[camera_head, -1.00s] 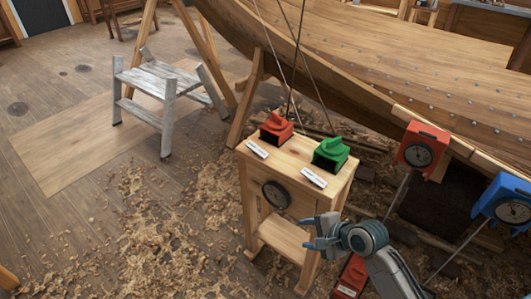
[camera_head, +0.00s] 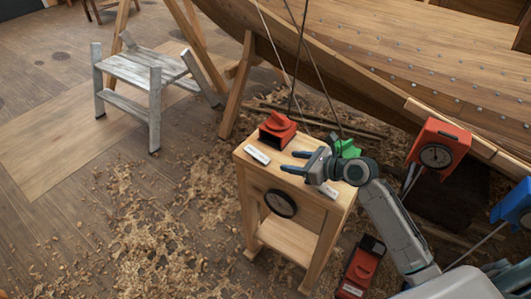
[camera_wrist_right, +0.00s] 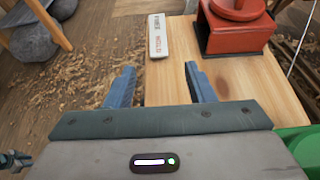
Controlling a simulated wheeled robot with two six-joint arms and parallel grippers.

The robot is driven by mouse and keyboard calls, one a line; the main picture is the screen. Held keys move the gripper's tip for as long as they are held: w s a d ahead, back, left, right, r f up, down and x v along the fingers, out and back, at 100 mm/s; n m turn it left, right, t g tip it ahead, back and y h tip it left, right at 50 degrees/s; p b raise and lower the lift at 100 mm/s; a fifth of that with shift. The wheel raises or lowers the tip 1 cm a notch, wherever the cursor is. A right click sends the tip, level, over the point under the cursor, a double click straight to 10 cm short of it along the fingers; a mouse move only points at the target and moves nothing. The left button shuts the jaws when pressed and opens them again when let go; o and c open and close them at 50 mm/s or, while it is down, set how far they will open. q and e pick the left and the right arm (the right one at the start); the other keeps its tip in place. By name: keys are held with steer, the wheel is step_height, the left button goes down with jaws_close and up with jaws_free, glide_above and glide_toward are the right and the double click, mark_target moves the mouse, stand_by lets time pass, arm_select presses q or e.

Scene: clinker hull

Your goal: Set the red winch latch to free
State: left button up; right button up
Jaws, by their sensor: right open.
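The red winch latch (camera_head: 277,128) sits at the back left of the wooden stand's top (camera_head: 285,166), a red knob on a dark base. In the right wrist view the red latch (camera_wrist_right: 233,30) is at the upper right, beyond my fingers. My right gripper (camera_head: 288,162) is open and empty over the stand top, to the front right of the red latch and apart from it. It also shows in the right wrist view (camera_wrist_right: 160,88), with bare wood between its fingers. My left gripper is not in view.
A green latch (camera_head: 346,148) is partly hidden behind my right gripper. A white label plate (camera_head: 257,154) lies before the red latch, and it also shows in the wrist view (camera_wrist_right: 158,36). A dial (camera_head: 281,203) is on the stand's front. Taut lines rise behind the latches.

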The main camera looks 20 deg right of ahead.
mark_target(262, 157)
steer(key=x, duration=0.3)
steer(key=shift+w+a, duration=0.2)
steer(key=shift+a, duration=0.2)
steer(key=x, duration=0.5)
steer(key=shift+w+f, duration=0.1)
steer(key=shift+f, duration=0.1)
steer(key=shift+w+a+f, duration=0.25)
steer(key=shift+w, duration=0.1)
steer(key=c, duration=1)
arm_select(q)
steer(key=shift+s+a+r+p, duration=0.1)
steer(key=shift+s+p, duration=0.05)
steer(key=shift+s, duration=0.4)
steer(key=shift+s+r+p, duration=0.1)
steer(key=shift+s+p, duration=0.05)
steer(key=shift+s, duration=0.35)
arm_select(e)
steer(key=shift+r, duration=0.1)
